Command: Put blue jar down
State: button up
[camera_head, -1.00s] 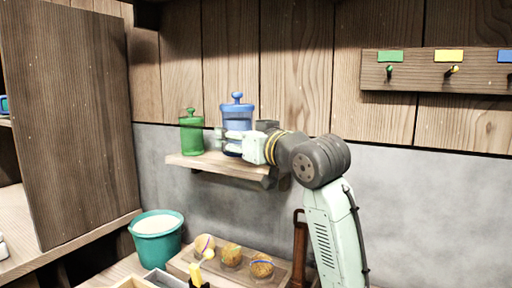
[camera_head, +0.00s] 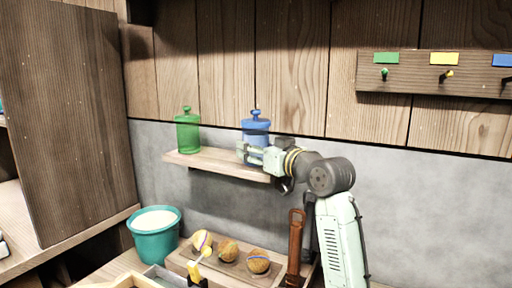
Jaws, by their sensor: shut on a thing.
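The blue jar (camera_head: 256,127), with a knobbed lid, is upright at the right end of the small wooden wall shelf (camera_head: 210,159). My gripper (camera_head: 247,150) is shut on the lower part of the blue jar from the right and front. The gripper hides the jar's base, so I cannot tell whether it touches the shelf. A green jar (camera_head: 188,134) with a knobbed lid stands on the left part of the shelf, apart from the blue jar.
A teal bucket (camera_head: 155,245) of pale material stands below left. A wooden tray (camera_head: 229,265) with several round brown items lies below the shelf. A peg board (camera_head: 430,73) hangs upper right. The shelf between the jars is free.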

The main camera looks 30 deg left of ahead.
jog(key=shift+f, duration=0.1)
jog(key=o, duration=1.5)
jog(key=shift+s+d, duration=0.1)
